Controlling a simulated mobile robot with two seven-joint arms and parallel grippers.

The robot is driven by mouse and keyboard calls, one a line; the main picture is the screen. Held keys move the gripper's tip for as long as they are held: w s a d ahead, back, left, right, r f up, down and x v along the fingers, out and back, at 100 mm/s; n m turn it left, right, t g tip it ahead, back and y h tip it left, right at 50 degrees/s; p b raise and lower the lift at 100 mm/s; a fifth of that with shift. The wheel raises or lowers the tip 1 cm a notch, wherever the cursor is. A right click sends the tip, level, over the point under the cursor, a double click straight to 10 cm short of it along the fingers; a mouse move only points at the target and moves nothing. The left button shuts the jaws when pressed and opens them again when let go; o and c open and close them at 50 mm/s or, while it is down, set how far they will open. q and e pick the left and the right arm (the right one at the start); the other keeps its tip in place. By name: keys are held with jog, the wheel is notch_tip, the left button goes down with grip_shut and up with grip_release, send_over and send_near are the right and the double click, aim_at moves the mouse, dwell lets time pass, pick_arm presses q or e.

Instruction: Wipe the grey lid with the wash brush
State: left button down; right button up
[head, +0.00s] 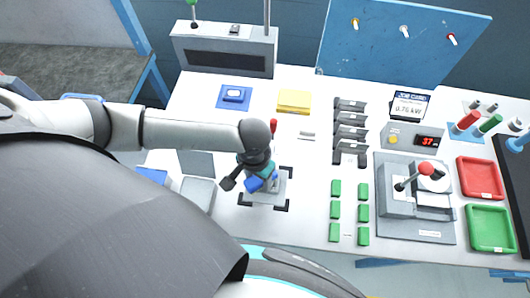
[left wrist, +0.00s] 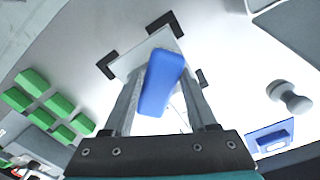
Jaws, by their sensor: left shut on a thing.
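My left gripper (head: 258,181) is shut on the wash brush, whose blue body (left wrist: 162,82) fills the space between the two fingers in the left wrist view. In the head view a blue part of the brush (head: 254,184) shows below the wrist. The grey lid (head: 268,194) lies on the white bench inside black corner marks, under the gripper. The lid (left wrist: 128,63) also shows beyond the brush in the left wrist view. The brush overlaps the lid in both views; I cannot tell whether it touches it. The brush's underside is hidden. My right gripper is not in view.
Several green blocks (head: 335,211) stand right of the lid, with dark grey brackets (head: 350,132) behind them. A grey fixture with a red-knobbed lever (head: 410,180), a red tray (head: 480,178) and a green tray (head: 490,228) are farther right. A blue pad (head: 235,97) lies behind.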

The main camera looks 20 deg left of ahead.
aim_at(278, 184)
pick_arm(q)
jog(key=shift+w+a+y+p, duration=0.15)
jog(key=shift+w+a+p, duration=0.1)
jog(key=shift+a, duration=0.3)
jog(key=shift+w+a+y+p, duration=0.1)
jog(key=shift+a+y+p, duration=0.1)
jog(key=shift+a, duration=0.3)
jog(key=shift+w+d+p, duration=0.25)
jog(key=shift+d, duration=0.3)
jog(key=shift+w+d+p, duration=0.2)
jog(key=shift+w+d, duration=0.05)
jog(key=shift+d, duration=0.3)
jog(key=shift+w+d+f+p, duration=0.1)
jog(key=shift+w+d+p, duration=0.1)
jog(key=shift+d, duration=0.55)
jog(key=shift+w+d+p, duration=0.1)
jog(key=shift+w+d, duration=0.1)
jog(key=shift+d, duration=0.55)
jog(key=shift+d+f, duration=0.1)
jog(key=shift+d, duration=0.75)
notch_tip(278, 184, up, 6)
jog(key=p, duration=0.7)
jog(key=shift+d+p, duration=0.1)
jog(key=shift+p, duration=0.25)
